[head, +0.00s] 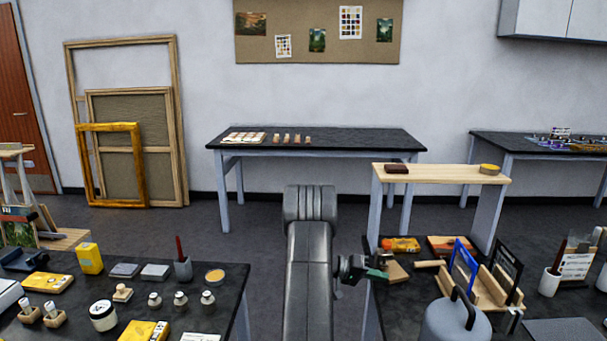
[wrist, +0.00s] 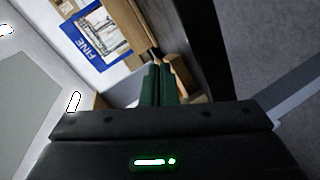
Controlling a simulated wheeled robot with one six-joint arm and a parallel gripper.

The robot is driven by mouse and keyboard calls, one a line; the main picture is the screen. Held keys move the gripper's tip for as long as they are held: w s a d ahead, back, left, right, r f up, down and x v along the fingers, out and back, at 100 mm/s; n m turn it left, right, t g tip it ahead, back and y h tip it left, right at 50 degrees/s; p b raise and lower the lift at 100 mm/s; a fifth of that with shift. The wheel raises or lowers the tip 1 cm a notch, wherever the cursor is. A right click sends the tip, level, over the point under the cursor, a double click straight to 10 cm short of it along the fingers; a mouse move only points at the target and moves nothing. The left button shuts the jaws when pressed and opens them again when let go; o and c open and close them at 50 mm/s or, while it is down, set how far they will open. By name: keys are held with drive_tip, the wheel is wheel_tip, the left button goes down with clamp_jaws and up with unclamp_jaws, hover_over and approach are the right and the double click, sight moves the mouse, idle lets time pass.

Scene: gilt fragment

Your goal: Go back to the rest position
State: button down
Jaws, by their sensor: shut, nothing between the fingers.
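My gripper (head: 378,274) shows in the head view at the end of my dark arm, at the left edge of the right-hand bench. Its green fingers (wrist: 157,86) are shut together in the wrist view, with nothing between them. A small wooden block (head: 397,271) is just right of the fingertips in the head view. I cannot tell whether they touch.
The left bench (head: 222,290) carries jars and yellow boxes. Dark floor (head: 266,240) lies open between the benches.

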drive_tip(key=s+d+m+g+y, duration=0.1)
drive_tip(key=m, duration=0.1)
drive_tip(key=s+d+m+g+y, duration=0.1)
drive_tip(key=s+d+m, duration=0.1)
drive_tip(key=s+d+r+m+g+y+p, duration=0.1)
drive_tip(key=s+d+m, duration=0.1)
drive_tip(key=m, duration=0.1)
drive_tip(key=shift+d+y, duration=0.2)
drive_tip(key=shift+y, duration=0.2)
drive_tip(key=s+d+m+y, duration=0.1)
drive_tip(key=m, duration=0.1)
drive_tip(key=s+m+y, duration=0.1)
drive_tip(key=m, duration=0.1)
drive_tip(key=shift+d+r+g+y+p, duration=0.1)
drive_tip(key=shift+d+g+y+p, duration=0.25)
drive_tip(key=shift+g+y+p, duration=0.05)
drive_tip(key=shift+s+d+r+m+y, duration=0.1)
drive_tip(key=shift+s+m+y, duration=0.15)
drive_tip(key=shift+m+y, duration=0.25)
drive_tip(key=shift+s+d+m+y, duration=0.1)
drive_tip(key=shift+s+m+y, duration=0.2)
drive_tip(key=shift+m, duration=0.4)
